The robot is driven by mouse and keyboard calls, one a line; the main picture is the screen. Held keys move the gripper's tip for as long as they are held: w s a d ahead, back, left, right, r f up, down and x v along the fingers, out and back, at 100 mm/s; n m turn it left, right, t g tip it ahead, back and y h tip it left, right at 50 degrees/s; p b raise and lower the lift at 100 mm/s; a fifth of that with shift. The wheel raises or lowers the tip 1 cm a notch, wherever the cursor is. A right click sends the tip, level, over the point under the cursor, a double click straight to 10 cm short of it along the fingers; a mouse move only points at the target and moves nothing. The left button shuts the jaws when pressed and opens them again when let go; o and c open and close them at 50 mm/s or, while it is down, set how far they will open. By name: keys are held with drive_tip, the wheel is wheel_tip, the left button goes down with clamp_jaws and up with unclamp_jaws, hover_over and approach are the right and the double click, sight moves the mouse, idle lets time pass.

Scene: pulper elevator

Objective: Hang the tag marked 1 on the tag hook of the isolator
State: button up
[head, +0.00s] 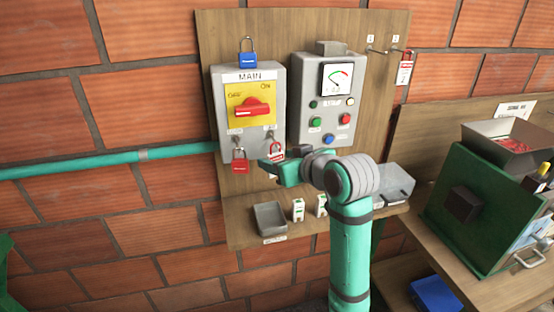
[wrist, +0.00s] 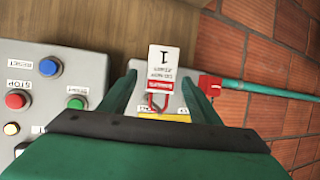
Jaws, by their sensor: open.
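The isolator (head: 250,78) is the grey MAIN box with a yellow plate and red handle. Its tag hook (head: 270,134) is at the lower right. The tag marked 1 (wrist: 160,68), white with a red band and red loop, is upside down in the wrist view; in the head view the tag (head: 278,151) is just below the tag hook, slightly tilted. Its loop appears to be at the hook, but I cannot tell exactly how it sits. My gripper (head: 270,163) is open right by the tag. In the wrist view the fingers (wrist: 159,80) stand apart on either side of it.
A red padlock (head: 240,161) hangs left of the tag. A blue padlock (head: 248,58) is above the isolator. The control box (head: 327,100) is to the right. Another tag (head: 404,71) hangs on the right board hook; the left hook (head: 376,50) is empty. A shelf (head: 240,232) is below.

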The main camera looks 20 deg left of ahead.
drive_tip(key=v, duration=0.9)
wheel_tip(320, 180, down, 18)
drive_tip(key=w+d+m+t, duration=0.1)
drive_tip(key=d+m+t, duration=0.1)
drive_tip(key=m+t, duration=0.35)
drive_tip(key=s+d+f+m+h, duration=0.2)
drive_tip(key=s+f+m+h, duration=0.15)
drive_tip(key=f, duration=0.45)
drive_tip(key=s+d+f+m+h, duration=0.25)
drive_tip(key=s+f, duration=0.25)
drive_tip(key=f, duration=0.3)
drive_tip(key=s+d+f+h, duration=0.2)
drive_tip(key=s+f, duration=0.2)
drive_tip(key=s, duration=0.4)
drive_tip(key=s+d+f+h, duration=0.1)
drive_tip(key=s+d+f, duration=0.25)
drive_tip(key=s, duration=0.45)
drive_tip(key=s+d+r+n+t+h, duration=0.1)
drive_tip(key=s+r, duration=0.1)
drive_tip(key=s, duration=1.5)
drive_tip(key=shift+d+r+n, duration=0.15)
drive_tip(key=shift+d+n, duration=0.2)
drive_tip(key=shift+s, duration=0.25)
